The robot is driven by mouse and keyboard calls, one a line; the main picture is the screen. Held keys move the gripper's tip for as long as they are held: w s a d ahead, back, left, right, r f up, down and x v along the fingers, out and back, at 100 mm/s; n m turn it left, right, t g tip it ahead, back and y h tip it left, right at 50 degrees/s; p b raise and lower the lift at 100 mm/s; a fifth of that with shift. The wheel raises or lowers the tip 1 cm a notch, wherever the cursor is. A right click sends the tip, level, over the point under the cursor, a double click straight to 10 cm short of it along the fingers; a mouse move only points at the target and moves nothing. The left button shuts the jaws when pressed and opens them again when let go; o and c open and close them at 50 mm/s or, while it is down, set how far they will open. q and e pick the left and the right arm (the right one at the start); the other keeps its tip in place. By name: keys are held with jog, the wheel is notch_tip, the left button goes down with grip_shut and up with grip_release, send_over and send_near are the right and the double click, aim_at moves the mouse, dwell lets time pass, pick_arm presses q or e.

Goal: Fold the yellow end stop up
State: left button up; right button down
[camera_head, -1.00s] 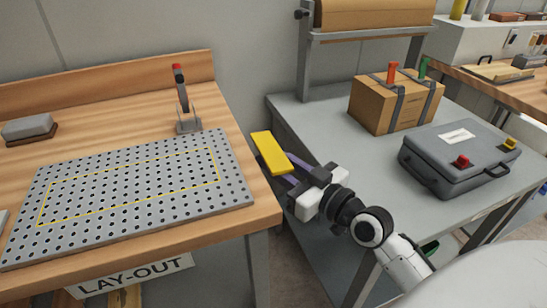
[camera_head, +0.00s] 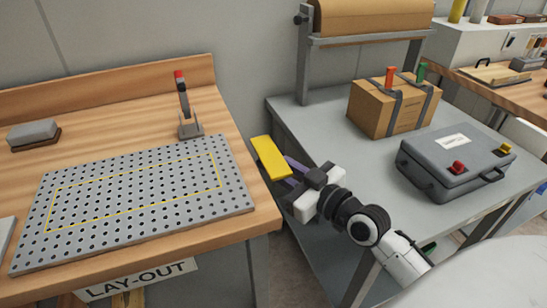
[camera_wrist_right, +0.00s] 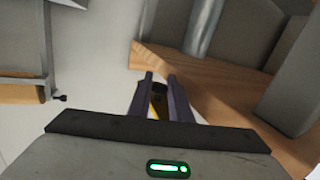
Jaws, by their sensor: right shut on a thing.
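The yellow end stop (camera_head: 269,158) is a flat yellow plate at the right edge of the wooden bench, tilted in the head view. My right gripper (camera_head: 291,172) reaches it from the right, with its purple fingers shut on the plate's right side. In the right wrist view, a strip of the yellow end stop (camera_wrist_right: 154,108) and a dark round part show between the fingers (camera_wrist_right: 160,88). The hinge of the end stop is hidden. My left gripper is not in view.
The wooden bench (camera_head: 110,130) carries a perforated plate (camera_head: 243,200), a red-tipped toggle clamp (camera_head: 188,120) and a grey block (camera_head: 33,132). On the grey table (camera_head: 340,150) stand a strapped carton (camera_head: 375,108) and a grey case (camera_head: 440,165). A gap separates bench and table.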

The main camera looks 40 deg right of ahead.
aim_at(275, 154)
notch_tip(275, 154, up, 3)
jog(key=n+g+p, duration=0.1)
jog(key=n+p, duration=0.1)
jog(key=p, duration=0.2)
jog(key=n+h+p, duration=0.1)
jog(key=n+p, duration=0.1)
jog(key=p, duration=0.2)
jog(key=shift+f+g, duration=0.15)
jog(key=shift+g, duration=0.25)
jog(key=shift+a+n+g+h+p, duration=0.1)
jog(key=shift+n+g+h+p, duration=0.25)
jog(key=shift+n+p, duration=0.4)
jog(key=shift+a+r+n+h, duration=0.15)
jog(key=shift+r+n+h, duration=0.25)
jog(key=shift+n, duration=0.35)
jog(key=shift+w+a+r+n+g+h, duration=0.1)
jog(key=shift+a+r+n+g+h, duration=0.1)
jog(key=shift+r+n+g+h, duration=0.3)
jog(key=shift+w+a+f+n+g+h, duration=0.15)
jog(key=shift+n+h, duration=0.1)
jog(key=shift+n, duration=0.45)
jog(key=shift+a+r+n+h, duration=0.35)
jog(key=shift+n+h, duration=0.25)
jog(key=shift+n, duration=0.3)
jog(key=shift+a+r+n+h, duration=0.2)
jog(key=shift+a+n+h, duration=0.35)
jog(key=shift+n, duration=0.35)
jog(key=shift+d+g, duration=0.1)
jog(key=shift+g, duration=0.2)
